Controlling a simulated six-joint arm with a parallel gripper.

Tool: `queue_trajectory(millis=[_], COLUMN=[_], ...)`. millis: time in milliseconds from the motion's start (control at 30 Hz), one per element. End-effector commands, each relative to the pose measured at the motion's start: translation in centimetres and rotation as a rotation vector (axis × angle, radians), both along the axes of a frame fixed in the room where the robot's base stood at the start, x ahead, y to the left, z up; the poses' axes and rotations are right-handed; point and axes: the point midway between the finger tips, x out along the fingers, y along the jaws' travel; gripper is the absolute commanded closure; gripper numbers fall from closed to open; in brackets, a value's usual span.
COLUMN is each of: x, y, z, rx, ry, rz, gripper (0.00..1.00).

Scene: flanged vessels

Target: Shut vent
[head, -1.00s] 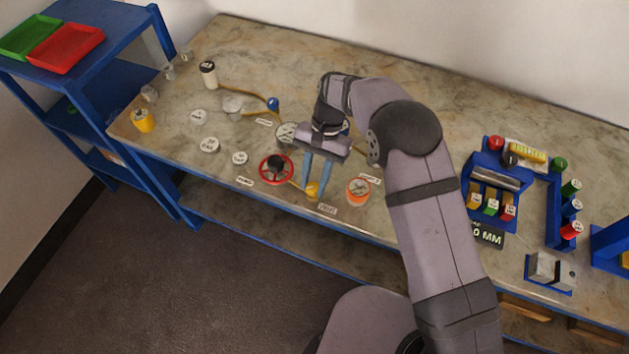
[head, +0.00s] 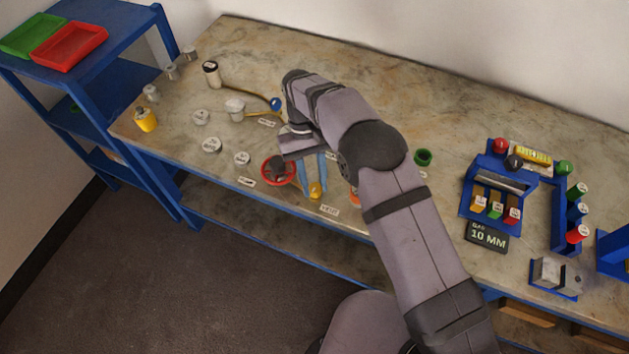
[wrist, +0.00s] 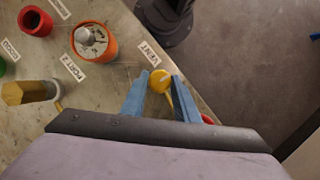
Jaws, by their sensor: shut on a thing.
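The vent is a small yellow knob (wrist: 160,80) beside the "VENT" label (wrist: 150,54) near the front edge of the bench. In the head view the yellow knob (head: 316,190) shows at the tips of my blue fingers. My gripper (head: 315,186) points down at it, and in the wrist view my gripper's fingertips (wrist: 160,82) lie on either side of the knob, shut on it. A pale mark runs across the knob's top. A yellow line leads from the knob toward a red-rimmed vessel (head: 278,170), which my gripper partly hides in the wrist view.
An orange vessel (wrist: 95,42) by the "PORT 2" label stands close beside my fingers. A red cup (wrist: 36,22) and a yellow-brown fitting (wrist: 30,92) are further off. Several round lids (head: 212,145) lie left on the bench. A blue rack (head: 495,190) stands at right.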

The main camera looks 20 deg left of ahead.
Motion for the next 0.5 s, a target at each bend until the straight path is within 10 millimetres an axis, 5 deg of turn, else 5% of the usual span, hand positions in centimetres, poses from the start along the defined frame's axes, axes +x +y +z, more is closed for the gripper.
queue_trajectory(millis=[500], x=[0.11], y=[0.12], z=[0.13], rx=[0.004], ry=[-0.005], rz=[0.059], gripper=[0.95])
